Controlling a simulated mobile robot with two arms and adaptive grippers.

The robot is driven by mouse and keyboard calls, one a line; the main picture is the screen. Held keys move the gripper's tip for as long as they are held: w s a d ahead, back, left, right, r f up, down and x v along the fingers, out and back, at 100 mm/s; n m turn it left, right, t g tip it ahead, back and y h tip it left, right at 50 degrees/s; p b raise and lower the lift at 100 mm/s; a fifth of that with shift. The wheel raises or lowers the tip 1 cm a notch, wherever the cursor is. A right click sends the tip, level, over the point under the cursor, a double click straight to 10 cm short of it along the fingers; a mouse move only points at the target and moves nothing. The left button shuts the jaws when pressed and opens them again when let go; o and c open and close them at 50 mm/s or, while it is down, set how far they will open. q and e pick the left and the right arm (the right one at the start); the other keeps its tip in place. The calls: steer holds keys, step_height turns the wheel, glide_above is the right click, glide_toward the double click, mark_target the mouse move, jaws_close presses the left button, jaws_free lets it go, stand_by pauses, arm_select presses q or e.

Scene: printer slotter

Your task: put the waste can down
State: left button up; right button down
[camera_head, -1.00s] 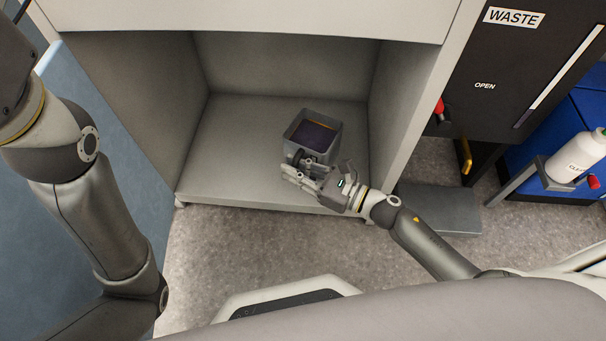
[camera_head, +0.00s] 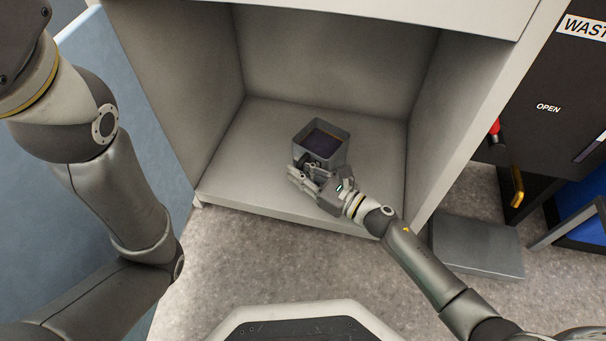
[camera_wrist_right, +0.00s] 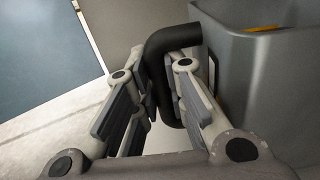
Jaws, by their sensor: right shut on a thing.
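The waste can (camera_head: 338,157) is a small grey square open-topped bin with dark contents. It is inside the open grey cabinet bay, over the bay's floor (camera_head: 260,170); I cannot tell whether it touches the floor. My right gripper (camera_head: 308,178) is at the can's near side, shut on its black handle. In the right wrist view the handle (camera_wrist_right: 165,50) passes between the fingers (camera_wrist_right: 155,95), and the can wall (camera_wrist_right: 265,80) stands at the right. My left arm comes in at the left in the head view, but its gripper is out of the picture.
The bay's side walls (camera_head: 450,110) and back wall (camera_head: 330,65) enclose the can, with free floor to its left. A black panel with a WASTE label (camera_head: 588,27) and a red knob (camera_head: 494,128) is at the right. A grey box (camera_head: 478,246) lies on the floor outside.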

step_height(320, 180, down, 3)
steer(key=shift+r+b, duration=0.1)
steer(key=shift+b, duration=0.7)
steer(key=shift+r, duration=0.1)
steer(key=c, duration=1.9)
jaws_free()
steer(key=shift+f, duration=0.4)
steer(key=o, duration=0.4)
steer(key=shift+r, duration=0.1)
steer(key=shift+r, duration=0.1)
